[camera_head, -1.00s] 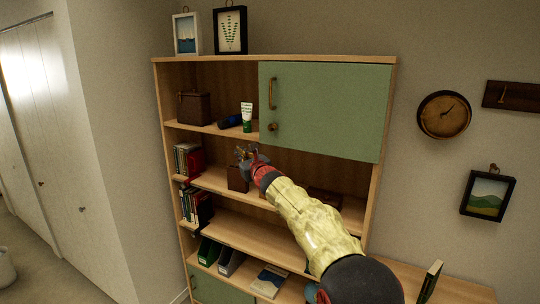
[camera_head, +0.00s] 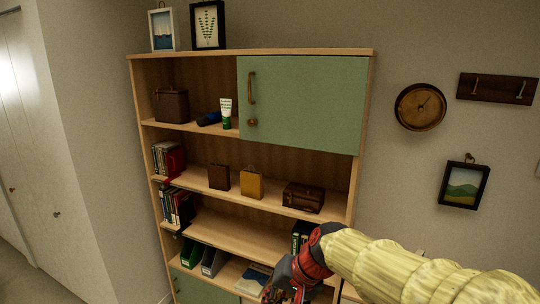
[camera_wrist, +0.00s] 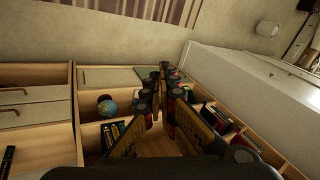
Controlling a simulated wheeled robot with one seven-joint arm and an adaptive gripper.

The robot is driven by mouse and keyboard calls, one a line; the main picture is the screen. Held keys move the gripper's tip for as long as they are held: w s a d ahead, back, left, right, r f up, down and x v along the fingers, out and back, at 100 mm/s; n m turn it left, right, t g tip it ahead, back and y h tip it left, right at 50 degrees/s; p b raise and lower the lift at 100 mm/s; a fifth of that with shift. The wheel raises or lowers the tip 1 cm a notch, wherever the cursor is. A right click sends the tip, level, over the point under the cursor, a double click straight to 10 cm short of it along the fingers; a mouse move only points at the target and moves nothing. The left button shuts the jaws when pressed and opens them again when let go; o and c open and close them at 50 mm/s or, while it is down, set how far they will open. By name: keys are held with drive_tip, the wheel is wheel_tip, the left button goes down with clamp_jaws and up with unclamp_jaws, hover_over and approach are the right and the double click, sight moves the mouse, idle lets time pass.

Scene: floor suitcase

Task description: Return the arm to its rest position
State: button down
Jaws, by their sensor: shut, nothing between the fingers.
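My arm, in a pale yellow sleeve, reaches in from the lower right of the head view. My gripper (camera_head: 278,291) is at the bottom, in front of the lower shelves of the wooden bookcase (camera_head: 240,232). In the wrist view the gripper's fingers (camera_wrist: 165,75) come together at their tips, with nothing between them. The gripper looks apart from the shelves, though its distance from them is hard to judge.
The bookcase has a green door (camera_head: 305,105), shut. A brown box (camera_head: 219,177), a yellow box (camera_head: 251,186) and a brown case (camera_head: 303,197) stand on the middle shelf. Books (camera_head: 176,205) stand at left. A globe (camera_wrist: 107,107) shows in the wrist view.

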drive_tip(key=s+d+f+n+t+h+b, duration=0.1)
drive_tip(key=s+d+h, duration=0.4)
drive_tip(key=s+d, duration=1.4)
drive_tip(key=shift+s+f+n+t+b, duration=0.15)
drive_tip(key=shift+s+n+t+b, duration=0.2)
drive_tip(key=shift+t+b, duration=0.55)
drive_tip(key=shift+w+d, duration=0.1)
